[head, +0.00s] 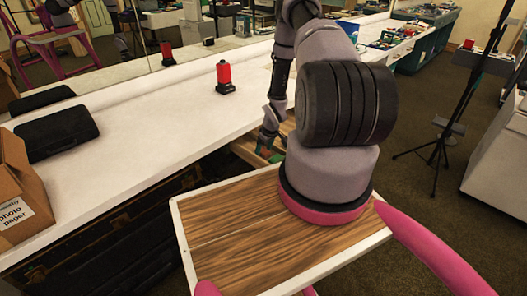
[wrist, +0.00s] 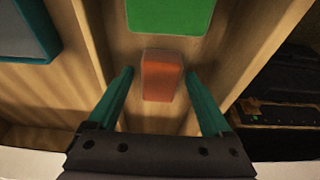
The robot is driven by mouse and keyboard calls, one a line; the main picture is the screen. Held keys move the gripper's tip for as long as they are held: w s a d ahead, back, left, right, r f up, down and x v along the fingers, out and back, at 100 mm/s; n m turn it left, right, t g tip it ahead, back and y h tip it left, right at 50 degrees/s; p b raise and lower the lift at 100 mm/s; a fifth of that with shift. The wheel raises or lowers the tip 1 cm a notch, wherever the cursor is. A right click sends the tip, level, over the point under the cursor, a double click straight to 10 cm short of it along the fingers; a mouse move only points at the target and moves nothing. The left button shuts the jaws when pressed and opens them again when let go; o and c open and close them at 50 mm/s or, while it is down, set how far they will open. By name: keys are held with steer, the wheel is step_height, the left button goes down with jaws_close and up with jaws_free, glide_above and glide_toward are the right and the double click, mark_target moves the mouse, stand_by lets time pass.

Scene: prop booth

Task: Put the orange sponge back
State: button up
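The orange sponge (wrist: 162,80) is a small orange-red block with a paler far end, lying in a wooden compartment in the wrist view. My gripper (wrist: 160,72) is open, with one teal finger on each side of the sponge. A gap shows on both sides, narrower on the right. I cannot tell how far the fingertips are above the compartment floor. In the head view my gripper (head: 266,152) points down at an open wooden drawer (head: 244,149) below the white counter. The sponge is hidden there.
A green item (wrist: 170,14) lies just beyond the sponge, and a blue-grey item (wrist: 25,35) lies left behind a wooden divider (wrist: 92,50).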

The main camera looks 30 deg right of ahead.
steer(key=s+a+r+m+t+h, duration=0.1)
steer(key=s+a+r+m, duration=0.1)
steer(key=r, duration=2.1)
steer(key=s+a+r+m+h, duration=0.1)
steer(key=s+r+m, duration=0.15)
steer(key=r, duration=1.95)
steer(key=s+a+r+m+t+y, duration=0.1)
steer(key=s+a+r+m, duration=0.1)
steer(key=s+a+r, duration=0.4)
steer(key=s+a+r+m+t+y, duration=0.1)
steer(key=s+a+r, duration=0.5)
steer(key=s+r, duration=0.7)
steer(key=s+t+y, duration=0.1)
steer(key=s, duration=0.2)
steer(key=shift+s+a+r+m, duration=0.15)
steer(key=shift+a+m, duration=0.2)
steer(key=shift+d, duration=0.15)
